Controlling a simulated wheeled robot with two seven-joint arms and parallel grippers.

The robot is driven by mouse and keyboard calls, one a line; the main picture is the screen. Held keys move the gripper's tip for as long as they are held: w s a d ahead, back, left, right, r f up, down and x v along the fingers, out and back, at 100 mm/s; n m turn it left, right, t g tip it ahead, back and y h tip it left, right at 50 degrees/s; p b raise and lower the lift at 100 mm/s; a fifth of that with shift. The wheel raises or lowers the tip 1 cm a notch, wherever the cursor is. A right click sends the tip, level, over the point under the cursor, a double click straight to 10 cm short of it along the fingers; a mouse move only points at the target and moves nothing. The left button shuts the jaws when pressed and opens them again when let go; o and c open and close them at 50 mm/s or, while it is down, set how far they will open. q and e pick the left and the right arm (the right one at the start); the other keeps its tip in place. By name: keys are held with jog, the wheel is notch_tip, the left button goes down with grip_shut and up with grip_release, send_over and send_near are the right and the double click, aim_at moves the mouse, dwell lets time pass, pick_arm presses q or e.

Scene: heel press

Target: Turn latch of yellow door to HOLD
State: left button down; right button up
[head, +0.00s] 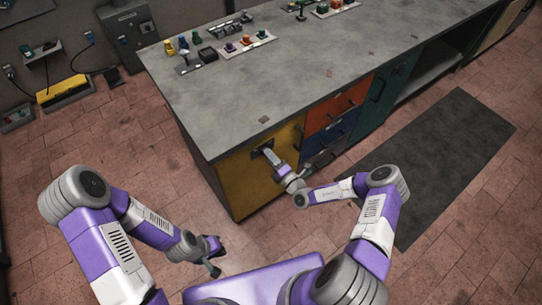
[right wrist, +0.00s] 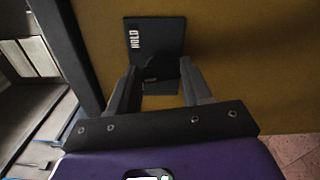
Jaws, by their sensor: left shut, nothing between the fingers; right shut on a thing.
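The yellow door (head: 246,180) is on the near end of the cabinet's front, and it fills the back of the right wrist view (right wrist: 235,60). A black latch plate (right wrist: 165,35) with the white word HOLD (right wrist: 134,39) is on it. My right gripper (right wrist: 155,80) is at the plate, its two fingers shut on the dark latch piece (right wrist: 152,72) between them. That piece is dark, so its angle is hard to tell. In the head view my right gripper (head: 268,152) reaches the door's upper part. My left gripper (head: 214,268) is shut and empty, low over the floor, away from the door.
Beside the yellow door are an orange drawer (head: 325,112), a blue drawer (head: 330,135) and a teal door (head: 385,95). The grey countertop (head: 300,70) above holds several small coloured items. A dark mat (head: 450,150) lies on the tiled floor at right.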

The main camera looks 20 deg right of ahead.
jog(key=m, duration=1)
jog(key=shift+f+m, duration=0.25)
jog(key=shift+m, duration=0.15)
jog(key=shift+a, duration=0.1)
jog(key=o, duration=1.1)
jog(key=shift+c, duration=0.2)
jog(key=p+v, duration=0.2)
jog(key=v, duration=0.5)
jog(key=shift+s, duration=0.25)
